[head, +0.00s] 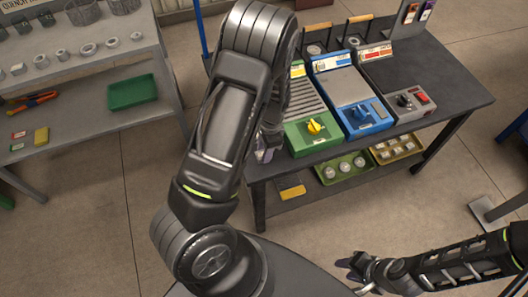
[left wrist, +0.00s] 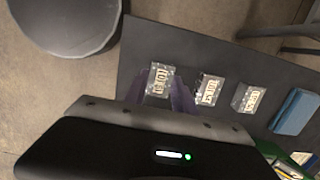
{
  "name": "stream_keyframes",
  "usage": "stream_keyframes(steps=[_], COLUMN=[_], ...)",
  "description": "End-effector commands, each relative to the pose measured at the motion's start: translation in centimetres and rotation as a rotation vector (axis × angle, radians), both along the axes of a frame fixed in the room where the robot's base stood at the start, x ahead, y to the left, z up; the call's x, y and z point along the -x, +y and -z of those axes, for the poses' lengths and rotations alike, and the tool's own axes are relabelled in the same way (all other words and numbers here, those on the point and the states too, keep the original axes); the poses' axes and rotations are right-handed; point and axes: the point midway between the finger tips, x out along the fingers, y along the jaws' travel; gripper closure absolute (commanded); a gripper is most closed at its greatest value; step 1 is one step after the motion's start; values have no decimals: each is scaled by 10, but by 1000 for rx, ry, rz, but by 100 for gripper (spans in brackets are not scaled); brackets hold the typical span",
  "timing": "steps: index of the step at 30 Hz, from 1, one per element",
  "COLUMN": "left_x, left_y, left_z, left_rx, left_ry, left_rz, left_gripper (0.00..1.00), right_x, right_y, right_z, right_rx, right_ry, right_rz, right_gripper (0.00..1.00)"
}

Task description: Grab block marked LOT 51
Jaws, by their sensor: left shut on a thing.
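In the left wrist view three small metallic blocks with pale labels sit in a row at the dark table's edge. The left block (left wrist: 158,79) is between the fingers of my left gripper (left wrist: 168,92), which is shut on it. The middle block (left wrist: 209,90) and the right block (left wrist: 249,98) stand free beside it. The labels are too small and turned for me to read which is LOT 51. In the head view my left gripper (head: 265,150) is at the table's left edge, mostly hidden by my arm. My right gripper (head: 354,274) is open and empty, low at the right.
The dark table (head: 452,88) carries a green unit (head: 312,134), a blue unit (head: 368,117) and a grey unit (head: 408,101) right of my left gripper. Its lower shelf holds trays. A grey rack (head: 70,115) with metal rings and a green tray (head: 132,92) stands left.

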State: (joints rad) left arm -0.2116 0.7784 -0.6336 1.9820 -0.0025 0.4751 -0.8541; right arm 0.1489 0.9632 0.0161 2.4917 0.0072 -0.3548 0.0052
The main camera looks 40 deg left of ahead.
Motion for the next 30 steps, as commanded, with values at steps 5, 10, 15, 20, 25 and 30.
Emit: stream_keyframes(steps=[5,10,15,20,25,30], left_x=[-2,-2,-1,0,0,0], left_y=[0,-1,-1,0,0,0], left_z=[-15,-46,-79,-95,-98,-98], left_rx=[0,2,1,1,0,0], left_ry=[-5,-7,-5,-2,0,0], left_rz=[0,0,0,-1,0,0], left_gripper=[100,100,100,100,100,100], right_x=[0,0,-1,-1,-1,-1], right_y=[0,0,0,0,0,0], right_z=[1,3,4,5,4,4], right_rx=[0,-1,-2,-2,-2,-2], right_ry=[0,-1,-2,-3,-3,-3], right_rz=[0,-1,-1,0,0,0], right_gripper=[64,64,64,64,64,64])
